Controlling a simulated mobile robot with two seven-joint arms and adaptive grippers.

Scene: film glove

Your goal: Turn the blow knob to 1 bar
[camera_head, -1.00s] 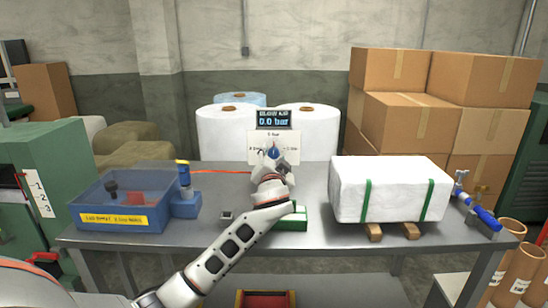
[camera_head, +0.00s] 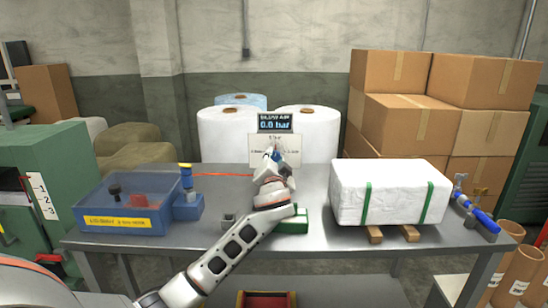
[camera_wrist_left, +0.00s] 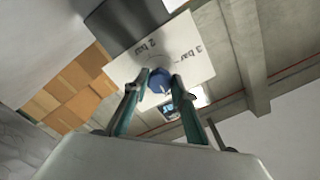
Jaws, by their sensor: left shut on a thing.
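The blue blow knob (camera_head: 279,156) sits on a white dial panel (camera_head: 262,144) at the back of the table. Above the panel a dark display (camera_head: 275,123) reads 0.0 bar. My left gripper (camera_head: 272,157) is at the panel, shut on the knob. In the left wrist view the knob (camera_wrist_left: 158,82) is between the two fingertips of my left gripper (camera_wrist_left: 157,82), and the panel (camera_wrist_left: 185,50) shows the marks 2 bar and 3 bar. The gripper and wrist hide part of the panel in the head view. My right gripper is out of view.
A clear blue box (camera_head: 125,205) stands on the left of the table. A white wrapped block with green straps (camera_head: 390,195) is on the right. A green block (camera_head: 292,222) lies under my wrist. White rolls and stacked cartons (camera_head: 400,120) stand behind.

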